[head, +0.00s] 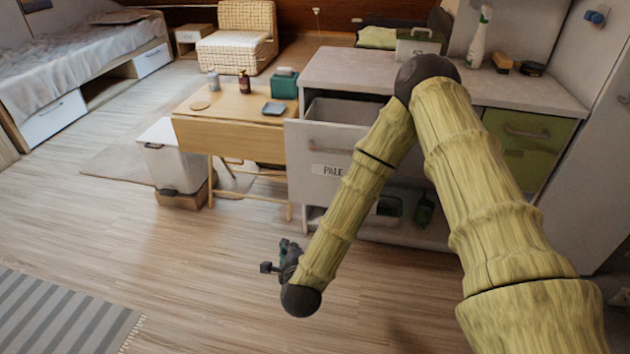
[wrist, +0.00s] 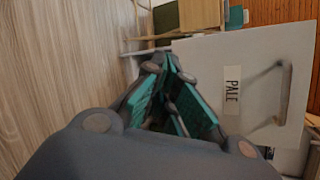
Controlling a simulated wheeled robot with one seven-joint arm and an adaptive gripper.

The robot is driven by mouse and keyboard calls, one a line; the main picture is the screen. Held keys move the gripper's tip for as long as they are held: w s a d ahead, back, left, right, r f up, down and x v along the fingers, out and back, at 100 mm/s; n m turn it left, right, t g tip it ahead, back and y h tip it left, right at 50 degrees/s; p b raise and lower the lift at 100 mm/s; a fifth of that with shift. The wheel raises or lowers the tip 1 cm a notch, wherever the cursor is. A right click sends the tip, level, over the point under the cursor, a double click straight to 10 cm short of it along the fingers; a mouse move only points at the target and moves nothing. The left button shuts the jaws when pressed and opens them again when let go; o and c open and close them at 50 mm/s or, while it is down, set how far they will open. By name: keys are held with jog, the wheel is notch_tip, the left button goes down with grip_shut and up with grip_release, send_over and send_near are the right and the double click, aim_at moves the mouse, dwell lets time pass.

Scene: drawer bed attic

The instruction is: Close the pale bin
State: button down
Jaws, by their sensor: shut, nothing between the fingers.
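The pale bin (head: 303,182) is a light grey drawer with a "PALE" label and a bar handle, set in the cabinet under the long counter. It stands pulled out, and its open top shows in the head view. My arm covers part of its right side. In the wrist view its front (wrist: 205,62) fills the right side, with the label and handle turned sideways. My gripper (head: 272,264) is low, in front and to the left of the bin, apart from it. Its teal fingers (wrist: 170,72) are shut and empty in the wrist view.
A wooden table (head: 225,130) with small items stands just left of the bin. A white lidded bin (head: 175,160) is further left. A green drawer (head: 528,140) is shut at right. The floor (head: 210,265) in front is clear, with a striped rug (head: 60,315) at lower left.

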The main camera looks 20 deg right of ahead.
jog(key=w+d+r+m+t+h+b, duration=0.2)
jog(key=w+d+r+m+h+b, duration=0.25)
jog(key=m, duration=0.45)
jog(key=m+h+b, duration=0.2)
jog(key=m+h, duration=0.1)
jog(key=m, duration=0.4)
send_near(317, 163)
jog(key=b+x, duration=0.1)
jog(key=x, duration=0.6)
jog(key=shift+w+b, duration=0.1)
jog(key=shift+b, duration=0.2)
